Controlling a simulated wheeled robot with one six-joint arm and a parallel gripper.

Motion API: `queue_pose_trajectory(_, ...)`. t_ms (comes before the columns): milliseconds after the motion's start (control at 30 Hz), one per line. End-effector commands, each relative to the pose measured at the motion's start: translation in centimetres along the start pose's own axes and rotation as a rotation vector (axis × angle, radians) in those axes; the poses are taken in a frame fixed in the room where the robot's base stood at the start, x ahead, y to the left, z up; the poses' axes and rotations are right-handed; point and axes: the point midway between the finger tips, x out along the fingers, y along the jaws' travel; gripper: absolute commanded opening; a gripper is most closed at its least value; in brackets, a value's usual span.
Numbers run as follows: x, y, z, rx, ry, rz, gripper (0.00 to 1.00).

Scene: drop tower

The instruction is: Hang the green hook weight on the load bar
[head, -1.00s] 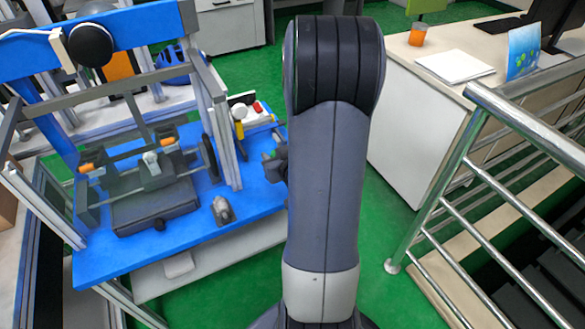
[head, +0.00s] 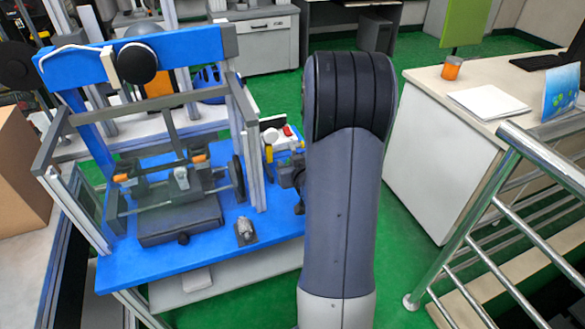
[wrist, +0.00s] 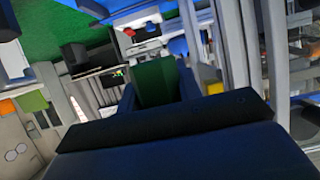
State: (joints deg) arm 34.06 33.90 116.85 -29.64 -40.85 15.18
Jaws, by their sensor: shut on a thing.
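The green hook weight (wrist: 154,82) shows in the wrist view as a green block between the fingers of my gripper (wrist: 156,92). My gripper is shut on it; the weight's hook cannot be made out. In the head view my arm hides most of the gripper and the weight, at the right edge of the blue bench. The drop tower stands left of my arm, with a blue top beam (head: 130,56) and a dark carriage (head: 180,222) with orange clips. I cannot tell for sure which of its bars is the load bar.
The blue bench top (head: 275,228) carries the tower and a small grey fitting (head: 245,233). Grey upright posts (head: 250,150) stand close left of my arm. A metal railing (head: 480,200) and white desk (head: 440,150) are at right. Green floor lies between.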

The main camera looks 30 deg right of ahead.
Motion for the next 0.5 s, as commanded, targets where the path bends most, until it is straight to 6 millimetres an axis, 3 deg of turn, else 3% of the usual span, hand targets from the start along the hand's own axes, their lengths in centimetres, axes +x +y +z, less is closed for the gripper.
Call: queue_pose_trajectory(500, 3.6, 0.0, -1.3, -0.001, 0.003, -0.001, 0.00)
